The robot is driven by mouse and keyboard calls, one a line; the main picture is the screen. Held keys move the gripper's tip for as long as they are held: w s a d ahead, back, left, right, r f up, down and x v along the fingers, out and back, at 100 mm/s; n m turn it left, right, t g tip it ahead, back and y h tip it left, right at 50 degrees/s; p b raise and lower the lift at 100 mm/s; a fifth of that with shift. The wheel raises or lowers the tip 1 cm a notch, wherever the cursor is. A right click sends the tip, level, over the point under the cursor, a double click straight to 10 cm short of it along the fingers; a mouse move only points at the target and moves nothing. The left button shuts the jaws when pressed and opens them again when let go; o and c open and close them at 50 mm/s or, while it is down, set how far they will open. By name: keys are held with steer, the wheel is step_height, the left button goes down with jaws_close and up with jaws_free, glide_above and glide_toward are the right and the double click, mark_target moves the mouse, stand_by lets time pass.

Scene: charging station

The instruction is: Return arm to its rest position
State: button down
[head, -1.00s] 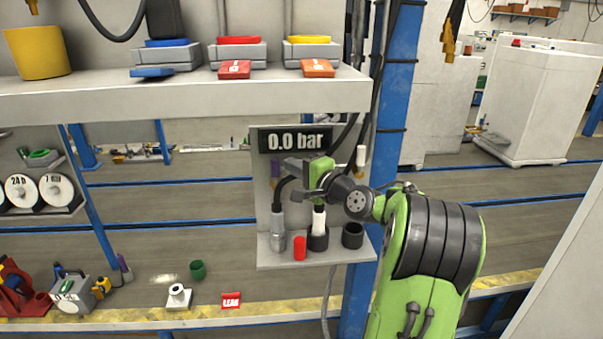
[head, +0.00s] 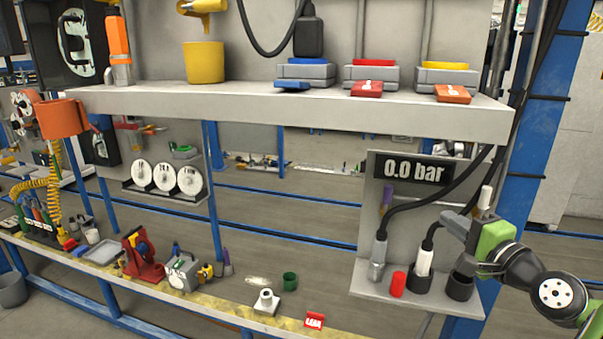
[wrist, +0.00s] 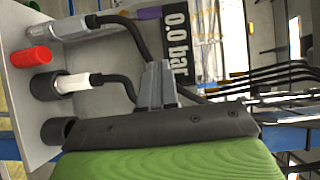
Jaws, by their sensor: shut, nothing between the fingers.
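My gripper (head: 452,226) is at the right of the head view, in front of the right side of the gauge panel (head: 380,167) that reads 0.0 bar. Its green and black wrist is bent and the arm runs off the lower right edge. In the wrist view the grey fingers (wrist: 158,85) are together with nothing between them. A white plug (head: 424,262) with a black cable stands in a black socket on the panel's small shelf, apart from my fingers in the wrist view. A grey metal nozzle (head: 377,262) on another cable stands left of it.
A red cap (head: 398,284) and a black holder (head: 460,286) sit on the small shelf. A long grey shelf (head: 250,103) runs above. A blue post (head: 548,120) stands right of the panel.

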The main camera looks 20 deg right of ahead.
steer(key=a+f+n+g+y, duration=0.1)
steer(key=a+f+n+g, duration=0.35)
steer(key=a, duration=0.65)
steer(key=a+f+n+g+y, duration=0.1)
steer(key=a+f+n+g, duration=0.2)
steer(key=a+n, duration=0.55)
steer(key=s+a+f+n+g+h, duration=0.1)
steer(key=s+a+f+n+g, duration=0.1)
steer(key=s, duration=0.7)
steer(key=s+a+f+n+g+h+b, duration=0.1)
steer(key=s+a+f, duration=0.3)
steer(key=s, duration=0.5)
steer(key=shift+s+a+f+n+g, duration=0.35)
steer(key=shift+s+a+n+g, duration=0.05)
steer(key=shift+a+n+g, duration=0.55)
